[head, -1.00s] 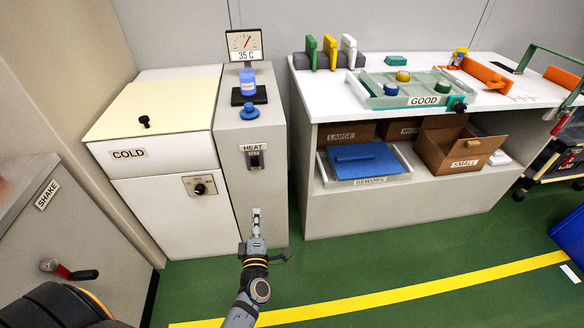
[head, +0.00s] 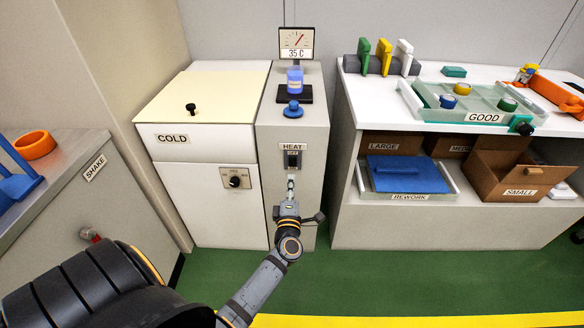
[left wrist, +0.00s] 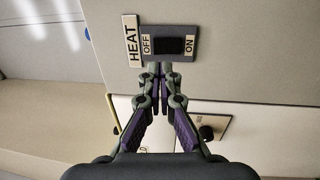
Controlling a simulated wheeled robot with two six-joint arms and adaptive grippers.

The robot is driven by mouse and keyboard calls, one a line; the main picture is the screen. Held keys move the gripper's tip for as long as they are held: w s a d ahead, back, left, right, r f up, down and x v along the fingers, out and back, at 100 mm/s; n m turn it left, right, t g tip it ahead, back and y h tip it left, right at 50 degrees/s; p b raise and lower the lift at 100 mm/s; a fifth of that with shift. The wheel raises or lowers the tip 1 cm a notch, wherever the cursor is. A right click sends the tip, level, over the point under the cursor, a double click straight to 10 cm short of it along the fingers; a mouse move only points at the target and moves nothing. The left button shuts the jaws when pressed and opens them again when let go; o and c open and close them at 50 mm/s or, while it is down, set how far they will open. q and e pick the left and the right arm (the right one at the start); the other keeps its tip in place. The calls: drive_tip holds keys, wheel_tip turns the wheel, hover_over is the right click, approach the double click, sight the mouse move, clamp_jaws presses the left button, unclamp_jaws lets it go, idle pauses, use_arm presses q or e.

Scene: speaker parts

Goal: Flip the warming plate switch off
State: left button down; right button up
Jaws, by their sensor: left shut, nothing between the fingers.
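The warming plate switch (head: 292,159) is a dark rocker on a grey plate under a HEAT label, on the front of the narrow grey cabinet (head: 315,115). In the left wrist view the black rocker (left wrist: 175,46) sits between the words OFF and ON. I cannot tell which side is pressed. My left gripper (head: 291,181) is shut and empty, just below the switch in the head view. In the left wrist view its closed fingertips (left wrist: 160,68) are at the plate's lower edge; contact is unclear. My right gripper is not in view.
The COLD unit (head: 205,145) with a dial (head: 235,181) adjoins on the left. A shelf table (head: 350,105) stands to the right across a narrow gap.

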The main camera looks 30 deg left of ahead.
sight(292, 160)
use_arm(q)
drive_tip(key=x, duration=0.5)
drive_tip(key=shift+w+a+r+b, duration=0.1)
drive_tip(key=shift+w+a+b, duration=0.25)
drive_tip(key=shift+w, duration=0.2)
drive_tip(key=shift+w+a+r+p, duration=0.1)
drive_tip(key=shift+w+r+p, duration=0.1)
drive_tip(key=shift+p, duration=0.15)
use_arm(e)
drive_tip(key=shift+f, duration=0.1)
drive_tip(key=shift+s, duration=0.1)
